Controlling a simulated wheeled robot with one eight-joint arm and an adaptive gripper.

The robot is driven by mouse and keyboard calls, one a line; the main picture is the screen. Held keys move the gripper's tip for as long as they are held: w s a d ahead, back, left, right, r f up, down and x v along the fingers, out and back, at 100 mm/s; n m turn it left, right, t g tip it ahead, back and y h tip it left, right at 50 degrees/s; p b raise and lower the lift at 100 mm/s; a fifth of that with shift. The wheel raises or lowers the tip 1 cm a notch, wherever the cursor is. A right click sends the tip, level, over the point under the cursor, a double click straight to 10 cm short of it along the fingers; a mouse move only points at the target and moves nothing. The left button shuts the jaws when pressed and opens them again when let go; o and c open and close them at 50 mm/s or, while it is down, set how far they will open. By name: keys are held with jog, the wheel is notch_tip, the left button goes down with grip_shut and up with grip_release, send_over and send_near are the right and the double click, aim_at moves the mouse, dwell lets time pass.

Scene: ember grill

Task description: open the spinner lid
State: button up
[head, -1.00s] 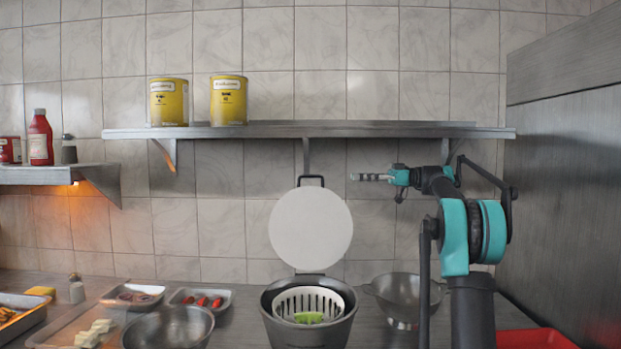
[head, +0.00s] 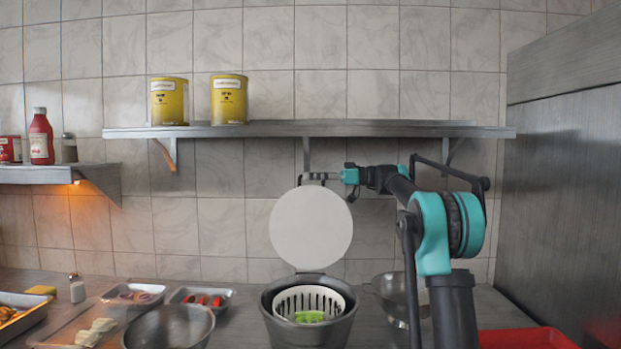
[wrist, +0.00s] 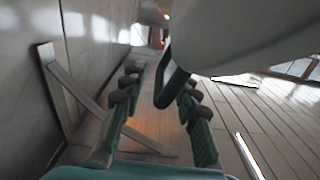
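The spinner (head: 310,329) is a dark grey bowl with a white slotted basket (head: 328,300) and green leaves inside. Its round white lid (head: 311,230) stands upright at the back of the bowl, swung open. The lid's dark loop handle (wrist: 172,86) is at the lid's top edge. My gripper (head: 311,177) is at the handle, level with it. In the wrist view, the two ribbed fingers of my gripper (wrist: 159,95) are spread, and the handle shows in the space between them. Whether a finger touches the handle cannot be told.
A wall shelf (head: 270,129) with two yellow cans runs just above my gripper. A metal colander (head: 389,290) stands right of the spinner, under my arm. A metal bowl (head: 168,327) and food trays are to the left. A red tray (head: 528,338) is at the right.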

jog(key=shift+a, duration=0.35)
jog(key=shift+c, duration=0.6)
grip_shut()
